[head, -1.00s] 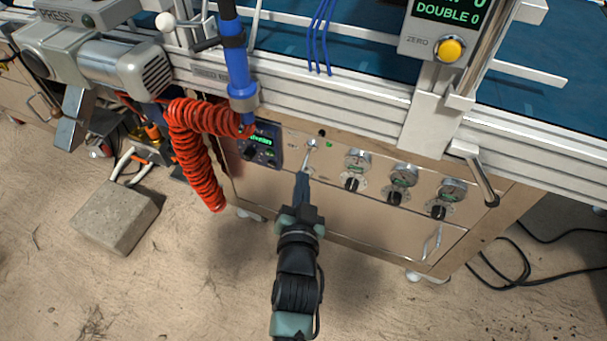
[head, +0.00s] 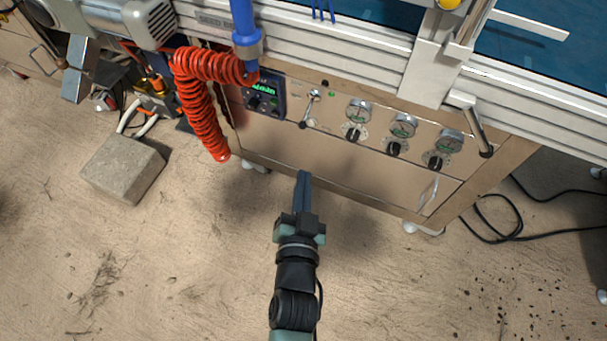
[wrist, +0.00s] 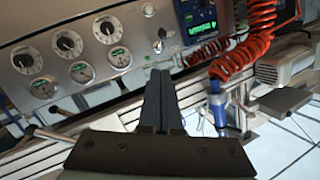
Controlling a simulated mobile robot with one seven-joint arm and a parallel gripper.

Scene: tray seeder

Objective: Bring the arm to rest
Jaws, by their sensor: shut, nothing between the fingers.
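My gripper (head: 304,175) is shut and empty, with its fingers together. In the head view it hangs in front of the lower part of the machine's metal panel (head: 340,160), below the toggle lever (head: 309,110). I see a gap of panel between the fingertips and the lever, which tilts down to the left. In the wrist view the shut fingers (wrist: 159,75) point at the panel, just below the switch (wrist: 159,40).
Several gauges with black knobs (head: 353,133) sit right of the lever, and a green-lit display (head: 264,92) sits left of it. A coiled red hose (head: 200,110) hangs at the left. A concrete block (head: 124,168) and black cables (head: 500,220) lie on the floor.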

